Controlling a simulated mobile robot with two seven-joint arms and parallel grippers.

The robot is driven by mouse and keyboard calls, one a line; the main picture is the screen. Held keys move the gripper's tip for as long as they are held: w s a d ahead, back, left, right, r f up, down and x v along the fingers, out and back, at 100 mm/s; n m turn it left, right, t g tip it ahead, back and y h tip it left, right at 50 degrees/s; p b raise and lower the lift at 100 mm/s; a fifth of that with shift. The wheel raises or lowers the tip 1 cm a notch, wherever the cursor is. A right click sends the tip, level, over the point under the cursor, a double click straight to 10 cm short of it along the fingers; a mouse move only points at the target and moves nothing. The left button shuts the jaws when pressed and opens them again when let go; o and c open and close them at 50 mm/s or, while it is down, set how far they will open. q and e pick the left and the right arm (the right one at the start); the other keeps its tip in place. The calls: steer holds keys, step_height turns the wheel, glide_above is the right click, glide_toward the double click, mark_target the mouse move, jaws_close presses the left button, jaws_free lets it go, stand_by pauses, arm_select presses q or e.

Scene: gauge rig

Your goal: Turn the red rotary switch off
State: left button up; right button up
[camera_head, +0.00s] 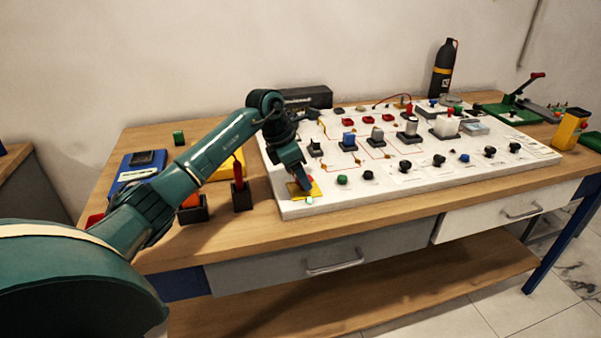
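The white gauge board (400,196) lies on the wooden table. At its front left corner is a yellow plate (316,188) with a small red part, probably the red rotary switch (311,179), mostly hidden behind my gripper. My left gripper (305,190) points down at this plate from above, with its tips at or very near the switch. I cannot tell whether its fingers touch or grip the switch, or which way the switch is turned. My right gripper is not in view.
Green (342,180) and black knobs (405,165) stand on the board to the right of my gripper. A dark holder with a red-handled tool (240,185) and a blue box (140,165) stand left of the board. A black bottle (444,68) stands behind.

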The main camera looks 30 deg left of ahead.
arm_select(q)
steer(key=c, duration=0.7)
steer(key=shift+r+n+y+p, duration=0.1)
steer(key=shift+n+y+p, duration=0.3)
steer(key=shift+n, duration=0.6)
steer(key=n, duration=0.2)
steer(key=shift+s+d+n+t+y+p, duration=0.1)
steer(key=shift+d+n+t+y+p, duration=0.05)
steer(key=shift+n+t+y+p, duration=0.2)
steer(key=shift+d+n+t+y, duration=0.1)
steer(key=shift+n+t+y, duration=0.3)
steer(key=shift+n, duration=0.85)
steer(key=n+y, duration=0.1)
steer(key=n, duration=0.1)
steer(key=n+y, duration=0.1)
steer(key=n, duration=0.2)
steer(key=shift+d+n+g+y, duration=0.2)
steer(key=shift+n+g+y, duration=0.05)
steer(key=shift+n+g, duration=0.1)
steer(key=n+y, duration=0.1)
steer(key=n, duration=0.2)
steer(key=shift+d+g+b, duration=0.1)
steer(key=shift+g+b, duration=0.2)
steer(key=shift+n+g+y, duration=0.3)
steer(key=shift+n, duration=0.75)
steer(key=shift+w, duration=0.2)
